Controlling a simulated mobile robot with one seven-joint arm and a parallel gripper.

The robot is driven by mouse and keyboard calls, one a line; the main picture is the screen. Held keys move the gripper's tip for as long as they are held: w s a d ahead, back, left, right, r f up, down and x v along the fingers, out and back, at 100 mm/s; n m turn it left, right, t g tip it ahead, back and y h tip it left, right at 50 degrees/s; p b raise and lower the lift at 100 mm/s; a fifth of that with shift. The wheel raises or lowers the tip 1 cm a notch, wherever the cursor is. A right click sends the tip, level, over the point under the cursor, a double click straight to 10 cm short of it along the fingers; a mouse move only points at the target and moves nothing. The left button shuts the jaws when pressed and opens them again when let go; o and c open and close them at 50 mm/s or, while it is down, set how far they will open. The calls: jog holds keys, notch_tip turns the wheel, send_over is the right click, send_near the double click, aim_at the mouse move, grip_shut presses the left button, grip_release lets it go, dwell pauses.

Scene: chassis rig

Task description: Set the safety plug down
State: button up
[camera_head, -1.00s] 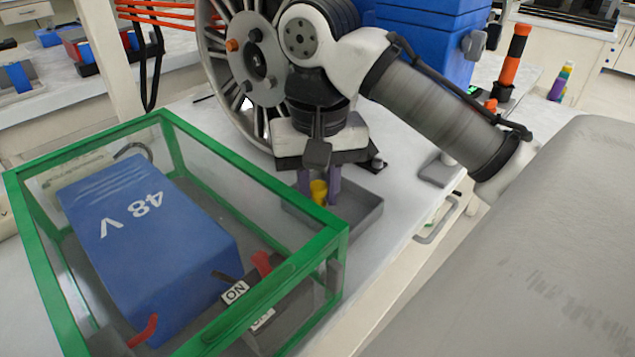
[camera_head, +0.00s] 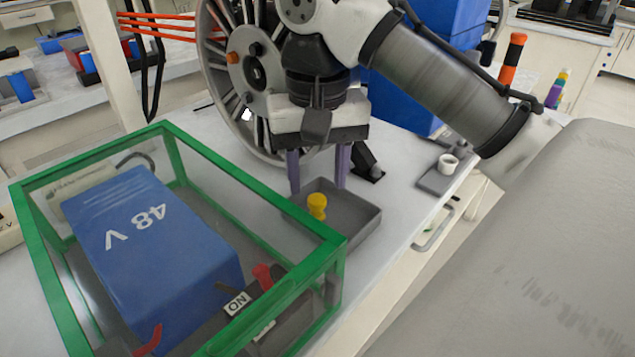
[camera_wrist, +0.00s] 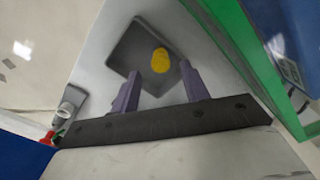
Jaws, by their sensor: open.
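The yellow safety plug (camera_head: 317,206) stands in a shallow grey tray (camera_head: 362,232) on the white bench. It also shows in the wrist view (camera_wrist: 160,61), inside the tray (camera_wrist: 128,50). My gripper (camera_head: 318,183) is open and empty, with its two purple fingers apart above the back part of the tray. In the wrist view my gripper (camera_wrist: 160,85) has a finger on each side, with the plug beyond the gap between the tips. The plug and the fingers are apart.
A green-framed clear box (camera_head: 200,150) with a blue 48 V block (camera_head: 150,255) stands left of the tray. A spoked wheel (camera_head: 240,85) is behind my gripper. A small grey holder with a white cup (camera_head: 447,163) is at the right. Bench space right of the tray is clear.

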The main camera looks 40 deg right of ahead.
aim_at(318, 200)
notch_tip(318, 200, up, 7)
jog(key=p, duration=0.1)
jog(key=shift+p, duration=0.4)
dwell(1.0)
